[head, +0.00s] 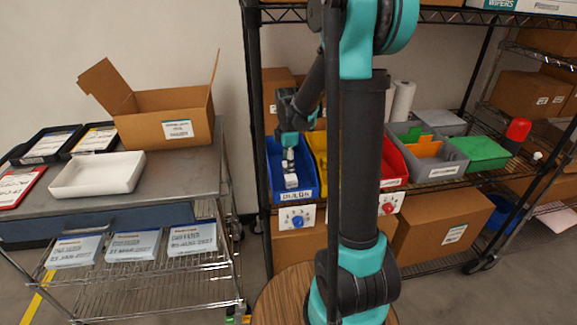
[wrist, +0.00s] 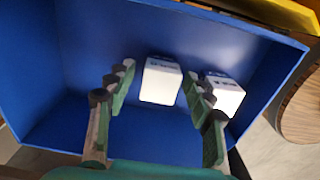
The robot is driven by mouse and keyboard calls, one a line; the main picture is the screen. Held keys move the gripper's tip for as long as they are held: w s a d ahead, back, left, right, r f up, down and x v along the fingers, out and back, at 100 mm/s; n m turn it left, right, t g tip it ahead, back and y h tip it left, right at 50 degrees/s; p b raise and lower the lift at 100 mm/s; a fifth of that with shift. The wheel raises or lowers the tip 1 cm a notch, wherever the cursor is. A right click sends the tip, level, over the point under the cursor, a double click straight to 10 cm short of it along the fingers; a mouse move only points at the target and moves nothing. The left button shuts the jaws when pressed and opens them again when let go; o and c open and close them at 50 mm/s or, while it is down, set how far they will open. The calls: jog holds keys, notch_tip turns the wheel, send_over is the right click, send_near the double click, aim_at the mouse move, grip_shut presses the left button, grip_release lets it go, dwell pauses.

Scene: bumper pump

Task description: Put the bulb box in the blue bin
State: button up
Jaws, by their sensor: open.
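The blue bin (head: 309,186) stands on the rack shelf in the head view, and its blue wall (wrist: 100,40) fills much of the wrist view. Two small white boxes lie in it: one (wrist: 160,82) between my fingertips, the other (wrist: 226,93) just right of my right finger. A white box (head: 291,181) also shows inside the bin in the head view. Their print is too small to tell which is the bulb box. My gripper (wrist: 157,90) is open and reaches down into the bin; it also shows in the head view (head: 289,154).
A yellow bin (head: 318,143) stands right beside the blue one, then a red bin (head: 393,165) and grey trays (head: 448,166). A cart with a white tray (head: 97,176) and open carton (head: 172,108) stands left.

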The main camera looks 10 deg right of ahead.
jog(key=shift+r, duration=3.9)
